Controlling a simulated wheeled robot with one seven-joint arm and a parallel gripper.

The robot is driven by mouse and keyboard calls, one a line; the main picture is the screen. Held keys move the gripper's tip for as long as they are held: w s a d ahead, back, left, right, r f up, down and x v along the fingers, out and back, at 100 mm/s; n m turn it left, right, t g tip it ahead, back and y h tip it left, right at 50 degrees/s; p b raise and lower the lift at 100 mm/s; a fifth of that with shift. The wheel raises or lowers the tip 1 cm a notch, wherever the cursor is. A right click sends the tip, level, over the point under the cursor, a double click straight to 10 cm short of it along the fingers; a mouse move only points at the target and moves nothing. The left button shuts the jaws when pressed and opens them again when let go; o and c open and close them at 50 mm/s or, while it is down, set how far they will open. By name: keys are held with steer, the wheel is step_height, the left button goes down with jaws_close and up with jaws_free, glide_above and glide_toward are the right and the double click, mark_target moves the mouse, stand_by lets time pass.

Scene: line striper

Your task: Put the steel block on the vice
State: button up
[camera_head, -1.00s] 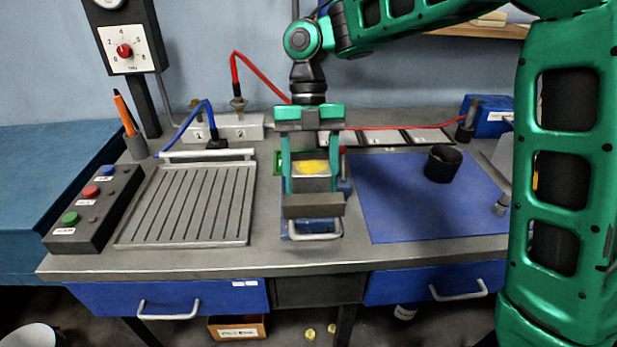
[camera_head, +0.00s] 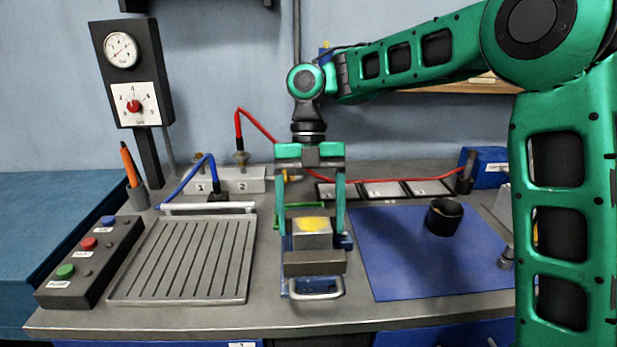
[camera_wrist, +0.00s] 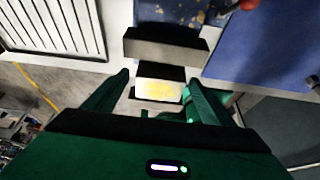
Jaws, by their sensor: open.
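The steel block (camera_head: 312,241), grey with a yellow patch on top, sits on the vice, behind its wide grey front jaw (camera_head: 315,263). The vice has a blue body and a pale handle (camera_head: 317,289) at the front. My gripper (camera_head: 312,233) is open above the block, with one finger on each side. In the wrist view the block (camera_wrist: 159,72) lies between the spread fingertips (camera_wrist: 158,78), with the front jaw (camera_wrist: 165,45) beyond it. I cannot tell whether the block touches the front jaw.
A ribbed tray (camera_head: 182,260) and a button box (camera_head: 90,262) are to the left. A blue mat (camera_head: 430,265) with a dark cup (camera_head: 444,217) lies to the right. Red and blue cables run behind the vice. The mat's front part is clear.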

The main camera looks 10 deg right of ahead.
steer(key=shift+v, duration=4.25)
